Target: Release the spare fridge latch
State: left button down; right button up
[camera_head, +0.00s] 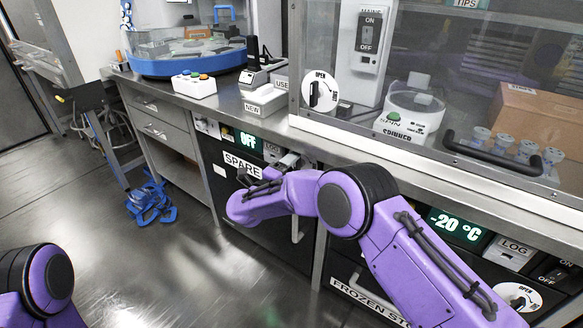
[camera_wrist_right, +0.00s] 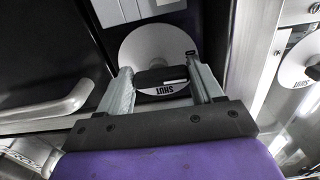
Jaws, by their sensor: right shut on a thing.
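The spare fridge (camera_head: 262,225) is the dark-fronted unit under the bench, with a "SPARE" label (camera_head: 243,165) and a display reading "OFF" (camera_head: 247,141). Its latch shows in the right wrist view as a white dial with a black knob (camera_wrist_right: 162,76); the word "SHUT" is readable on the dial beside the knob. My right gripper (camera_wrist_right: 163,84) has one finger at each end of the knob and is shut on it. In the head view my right gripper (camera_head: 288,162) is at the fridge's top right, and my wrist hides the latch. My left gripper is out of view.
A pale door handle (camera_wrist_right: 50,108) is left of the gripper in the wrist view. Another white dial (camera_wrist_right: 300,62) is at the right. The "-20 °C" freezer (camera_head: 458,226) adjoins on the right. The bench edge (camera_head: 335,152) overhangs my gripper. Open floor (camera_head: 150,260) lies left.

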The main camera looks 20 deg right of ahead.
jog(key=shift+f, duration=0.15)
dwell(0.4)
jog(key=o, duration=1.1)
jog(key=shift+c, duration=0.2)
jog(key=shift+s+a, duration=0.1)
jog(key=v, duration=1)
jog(key=shift+s+p, duration=0.2)
jog(key=shift+p, duration=0.1)
jog(key=shift+a, duration=0.15)
